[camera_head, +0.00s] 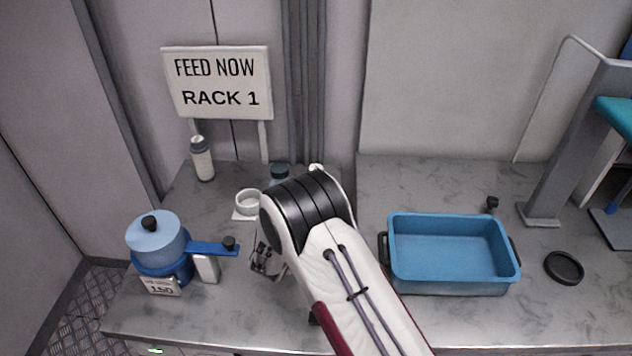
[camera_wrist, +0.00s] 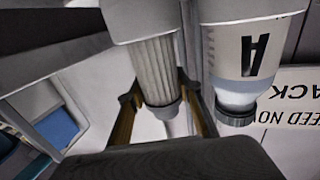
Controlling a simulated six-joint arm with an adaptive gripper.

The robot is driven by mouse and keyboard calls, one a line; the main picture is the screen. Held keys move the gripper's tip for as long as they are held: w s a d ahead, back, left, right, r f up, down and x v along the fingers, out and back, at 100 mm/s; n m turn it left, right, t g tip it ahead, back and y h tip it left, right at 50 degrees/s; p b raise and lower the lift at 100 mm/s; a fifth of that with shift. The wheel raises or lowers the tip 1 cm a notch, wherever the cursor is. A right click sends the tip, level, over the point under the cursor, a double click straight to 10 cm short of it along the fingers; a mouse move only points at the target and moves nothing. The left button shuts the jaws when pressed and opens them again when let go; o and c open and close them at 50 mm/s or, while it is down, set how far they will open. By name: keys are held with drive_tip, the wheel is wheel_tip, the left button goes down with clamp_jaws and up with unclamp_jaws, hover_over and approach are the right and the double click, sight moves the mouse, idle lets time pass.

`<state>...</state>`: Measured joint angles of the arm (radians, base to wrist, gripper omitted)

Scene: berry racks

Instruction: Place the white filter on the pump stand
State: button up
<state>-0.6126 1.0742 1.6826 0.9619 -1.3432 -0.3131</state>
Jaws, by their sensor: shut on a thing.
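In the wrist view, my gripper (camera_wrist: 160,98) is shut on a pale ribbed cylinder (camera_wrist: 156,68) with smooth, wider ends, which looks like the white filter. The fingers lie on either side of it. In the head view my gripper (camera_head: 267,259) is low over the counter, left of my arm, and the filter is hidden there. A blue device (camera_head: 162,262) with a round pot, a side arm and a white block (camera_head: 205,268) stands at the left. I cannot tell for certain whether it is the pump stand.
A white cup (camera_head: 247,201) on a small plate and a capped bottle (camera_head: 202,160) stand behind. A blue tray (camera_head: 450,284) and black disc (camera_head: 564,268) are at right. A sign (camera_head: 217,84) stands at the back.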

drive_tip(key=shift+f, duration=0.2)
idle(0.5)
drive_tip(key=o, duration=1.3)
drive_tip(key=shift+s, duration=0.1)
drive_tip(key=shift+v, duration=5.9)
drive_tip(key=shift+r, duration=0.1)
